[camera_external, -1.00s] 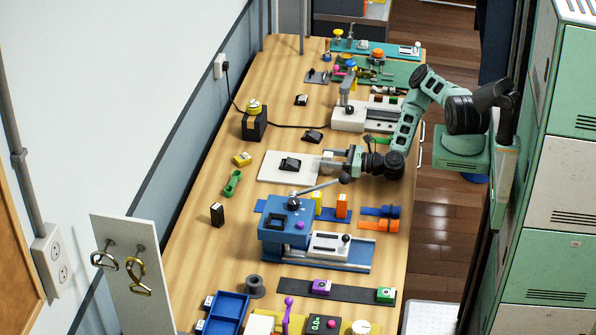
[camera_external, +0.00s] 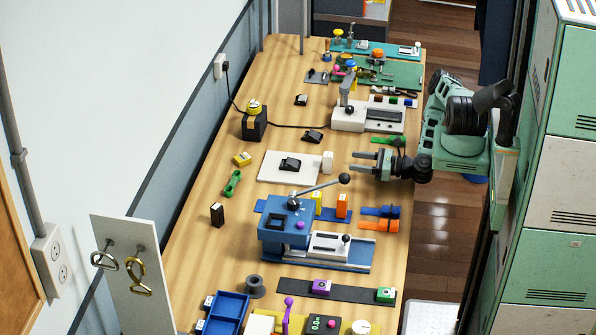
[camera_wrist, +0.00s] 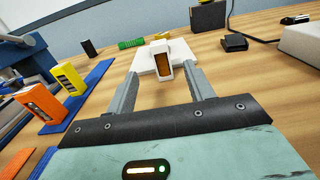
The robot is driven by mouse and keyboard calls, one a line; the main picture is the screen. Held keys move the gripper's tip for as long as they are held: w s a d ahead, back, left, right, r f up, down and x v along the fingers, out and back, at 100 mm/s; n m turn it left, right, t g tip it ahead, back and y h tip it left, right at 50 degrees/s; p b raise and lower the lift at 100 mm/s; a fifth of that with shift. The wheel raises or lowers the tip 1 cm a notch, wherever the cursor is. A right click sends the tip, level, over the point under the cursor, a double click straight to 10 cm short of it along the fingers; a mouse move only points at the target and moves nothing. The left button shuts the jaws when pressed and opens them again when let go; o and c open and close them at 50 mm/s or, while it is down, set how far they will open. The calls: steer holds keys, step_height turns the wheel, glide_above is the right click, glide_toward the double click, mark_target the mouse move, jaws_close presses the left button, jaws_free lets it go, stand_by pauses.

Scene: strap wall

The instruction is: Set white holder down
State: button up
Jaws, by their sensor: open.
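The white holder (camera_external: 327,162) stands upright at the right edge of a white plate on the wooden bench. In the wrist view the white holder (camera_wrist: 161,58) shows a brown front face and lies ahead, between the lines of the two fingers. My gripper (camera_external: 353,163) is open and empty, to the right of the holder with a gap between them. In the wrist view its fingers (camera_wrist: 163,88) are spread apart with nothing between them.
A blue press (camera_external: 285,225) with a long lever (camera_external: 322,187) stands in front of the plate. Yellow (camera_external: 318,203) and orange (camera_external: 342,206) holders stand on a blue strip close by. A grey-white machine (camera_external: 348,116) stands farther back.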

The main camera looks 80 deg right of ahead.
steer(key=s+p, duration=0.1)
steer(key=s, duration=0.1)
steer(key=s+p, duration=0.1)
steer(key=s, duration=0.1)
steer(key=s+r+p, duration=0.1)
steer(key=s, duration=0.1)
steer(key=shift+s, duration=0.4)
steer(key=shift+w+a+f, duration=0.1)
steer(key=shift+w+f, duration=0.05)
steer(key=shift+w, duration=0.05)
steer(key=b, duration=0.3)
glide_toward(328, 154)
steer(key=w, duration=0.4)
steer(key=shift+a+f, duration=0.1)
steer(key=shift+f, duration=0.25)
steer(key=w+p, duration=0.2)
steer(key=w, duration=0.3)
steer(key=shift+p, duration=0.35)
steer(key=shift+w, duration=0.5)
steer(key=shift+f, duration=0.1)
jaws_close()
